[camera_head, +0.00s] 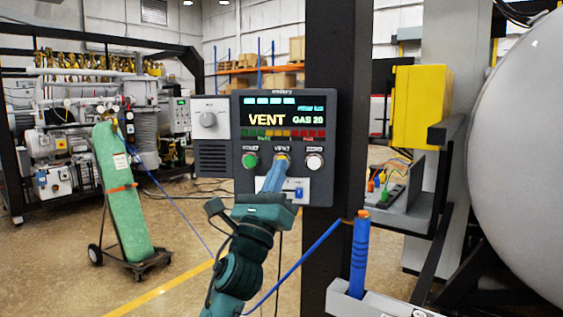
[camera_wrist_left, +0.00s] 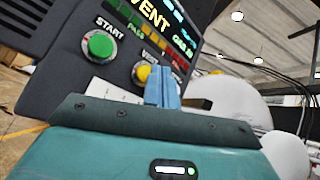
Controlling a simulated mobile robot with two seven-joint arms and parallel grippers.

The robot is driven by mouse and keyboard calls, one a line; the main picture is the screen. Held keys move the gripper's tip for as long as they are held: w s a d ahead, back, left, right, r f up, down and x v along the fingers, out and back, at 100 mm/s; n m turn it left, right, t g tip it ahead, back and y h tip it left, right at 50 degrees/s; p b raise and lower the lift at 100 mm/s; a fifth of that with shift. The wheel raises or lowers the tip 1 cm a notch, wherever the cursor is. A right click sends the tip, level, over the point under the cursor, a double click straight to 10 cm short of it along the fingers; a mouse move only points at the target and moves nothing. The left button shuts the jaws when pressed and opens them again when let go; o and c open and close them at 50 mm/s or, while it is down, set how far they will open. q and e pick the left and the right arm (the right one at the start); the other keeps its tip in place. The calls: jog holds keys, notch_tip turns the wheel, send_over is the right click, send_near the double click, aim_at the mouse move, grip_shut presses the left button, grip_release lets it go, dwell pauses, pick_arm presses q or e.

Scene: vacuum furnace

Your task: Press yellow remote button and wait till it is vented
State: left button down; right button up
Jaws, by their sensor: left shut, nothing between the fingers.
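The dark control box (camera_head: 240,135) is mounted on a black post. Its screen (camera_head: 283,116) reads "VENT" and "GAS 20". Below the screen are a green START button (camera_head: 250,161), a yellow VENT button and a white button (camera_head: 314,162). My left gripper (camera_head: 281,165) is shut and empty, with its blue fingertips at the VENT button and covering most of it. In the left wrist view the yellow button (camera_wrist_left: 141,73) shows just left of the fingertips (camera_wrist_left: 163,80). I cannot tell whether they touch. My right gripper is not in view.
A green gas cylinder (camera_head: 124,195) stands on a cart at left, before pump machinery. At right are a large grey vessel (camera_head: 525,140), a yellow box (camera_head: 421,105) and a blue-handled tool (camera_head: 359,255) in a holder. The floor between cart and post is mostly clear.

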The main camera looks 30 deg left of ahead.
pick_arm(q)
jog(key=shift+s+d, duration=0.1)
jog(key=shift+s, duration=0.05)
jog(key=s, duration=0.1)
jog(key=s+d, duration=0.1)
jog(key=s, duration=0.1)
jog(key=s+d+p, duration=0.1)
jog(key=shift+s, duration=0.2)
dwell(0.3)
dwell(0.6)
